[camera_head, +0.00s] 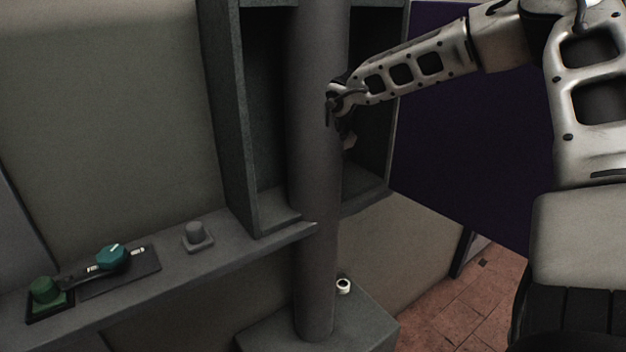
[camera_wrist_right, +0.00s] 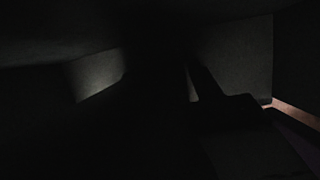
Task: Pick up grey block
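I cannot pick out a separate grey block with certainty. A small grey knob-like piece on a square base (camera_head: 198,236) stands upright on the grey ledge, left of the column. My right gripper (camera_head: 340,120) is at the right edge of the round grey column, in front of the open cabinet and well apart from that piece. Its fingers are small and dark, so I cannot tell whether they are open or hold anything. The right wrist view is almost black and shows no clear block or fingertips. My left gripper is not in view.
The round column (camera_head: 315,200) rises from a grey pedestal (camera_head: 362,330); a small white ring-like piece (camera_head: 343,285) is beside it. The open cabinet (camera_head: 240,120) is behind. The ledge (camera_head: 225,258) also carries a teal knob (camera_head: 111,256) and a green button (camera_head: 45,290).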

